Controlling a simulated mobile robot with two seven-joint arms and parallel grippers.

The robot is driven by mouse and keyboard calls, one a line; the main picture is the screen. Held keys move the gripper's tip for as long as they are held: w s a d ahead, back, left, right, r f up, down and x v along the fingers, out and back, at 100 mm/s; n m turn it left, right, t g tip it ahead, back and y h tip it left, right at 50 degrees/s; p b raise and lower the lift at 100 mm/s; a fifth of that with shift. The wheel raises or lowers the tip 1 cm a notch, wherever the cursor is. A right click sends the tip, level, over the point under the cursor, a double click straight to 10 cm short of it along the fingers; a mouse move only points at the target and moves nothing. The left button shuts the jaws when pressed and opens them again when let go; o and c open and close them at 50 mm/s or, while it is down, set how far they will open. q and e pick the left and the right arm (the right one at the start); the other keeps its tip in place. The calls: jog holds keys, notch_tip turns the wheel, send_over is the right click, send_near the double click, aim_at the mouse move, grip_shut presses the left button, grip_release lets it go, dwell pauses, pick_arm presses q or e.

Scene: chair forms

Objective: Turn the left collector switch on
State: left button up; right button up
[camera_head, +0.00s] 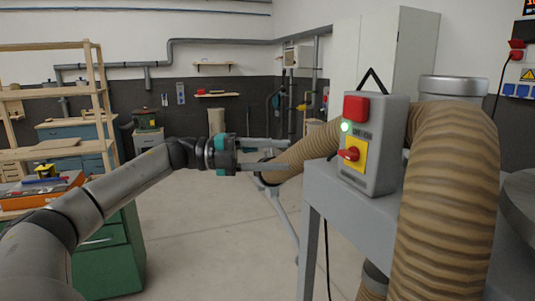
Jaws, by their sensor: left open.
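A grey collector switch box (385,160) stands upright on a grey stand at the right. Its front has a red block (356,107), a small lit green light (346,127) and a yellow plate (358,148) with a red knob (348,154). Small lettering near the light reads OFF and ON; I cannot tell which the knob points to. My left gripper (283,155) reaches in from the left, its two fingers apart and pointing right. It is empty and left of the box, clearly apart from the knob. My right gripper is not in view.
A thick tan ribbed hose (445,200) bends down beside the box and also runs behind it. The grey stand (370,216) is below it. A green drawer cabinet (110,255) and wooden shelving (50,100) stand at the left. The floor (210,235) between is open.

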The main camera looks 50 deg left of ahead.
pick_arm(q)
jog(key=shift+v, duration=0.8)
jog(key=shift+f, duration=0.1)
